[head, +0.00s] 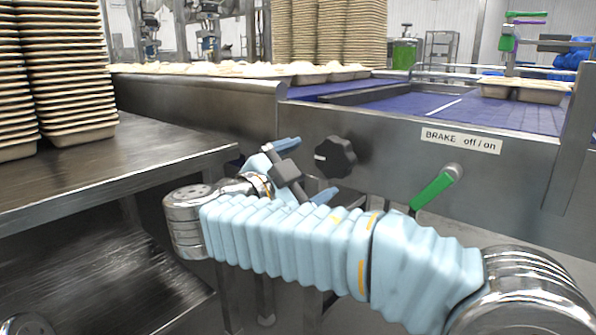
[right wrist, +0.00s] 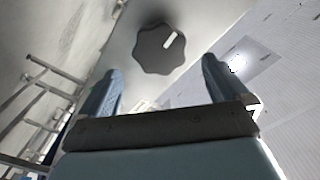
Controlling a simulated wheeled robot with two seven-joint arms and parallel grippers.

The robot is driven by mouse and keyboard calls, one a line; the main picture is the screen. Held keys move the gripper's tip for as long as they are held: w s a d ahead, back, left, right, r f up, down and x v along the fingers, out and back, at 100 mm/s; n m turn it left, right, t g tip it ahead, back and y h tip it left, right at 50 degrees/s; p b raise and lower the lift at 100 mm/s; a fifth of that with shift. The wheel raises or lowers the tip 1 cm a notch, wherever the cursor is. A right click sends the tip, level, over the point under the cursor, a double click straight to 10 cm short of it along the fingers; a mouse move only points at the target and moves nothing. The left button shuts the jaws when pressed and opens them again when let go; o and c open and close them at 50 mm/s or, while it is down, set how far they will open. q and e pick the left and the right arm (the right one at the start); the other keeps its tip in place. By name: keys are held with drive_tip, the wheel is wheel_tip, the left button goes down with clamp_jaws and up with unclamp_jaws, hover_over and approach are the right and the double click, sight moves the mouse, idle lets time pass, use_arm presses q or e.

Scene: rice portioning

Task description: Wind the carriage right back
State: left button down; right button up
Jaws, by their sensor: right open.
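A black lobed knob (head: 335,157) with a white mark sits on the steel front panel of the machine. In the head view its mark points left. My right gripper (head: 309,168) is open and empty just in front of the knob. In the right wrist view the knob (right wrist: 160,48) lies beyond and between the two blue fingertips (right wrist: 160,68), apart from them. A green brake lever (head: 436,190) hangs slanting down to the left below a "BRAKE off / on" label (head: 461,139). I cannot tell which part is the carriage. My left gripper is not in view.
A steel table (head: 150,150) at the left bears tall stacks of trays (head: 65,70). Filled trays (head: 525,90) stand on the blue belt (head: 400,103) behind the panel. More filled trays line the back left. The panel between knob and lever is clear.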

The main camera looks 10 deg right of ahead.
sight(331, 160)
drive_tip(key=n+p, duration=0.1)
drive_tip(key=n, duration=0.4)
drive_tip(key=d+n+p, duration=0.1)
drive_tip(key=n, duration=0.5)
drive_tip(key=w+n+p, duration=0.1)
drive_tip(key=n, duration=0.4)
drive_tip(key=shift+d+r, duration=0.2)
drive_tip(key=shift+d, duration=0.15)
drive_tip(key=x, duration=0.2)
drive_tip(key=b+x, duration=0.1)
drive_tip(key=x, duration=0.1)
drive_tip(key=shift+w+d+f, duration=0.15)
drive_tip(key=shift+w+f, duration=0.1)
drive_tip(key=shift+w+d+r, duration=0.1)
drive_tip(key=shift+w+d, duration=0.25)
drive_tip(key=shift+d, duration=0.05)
drive_tip(key=shift+c, duration=0.5)
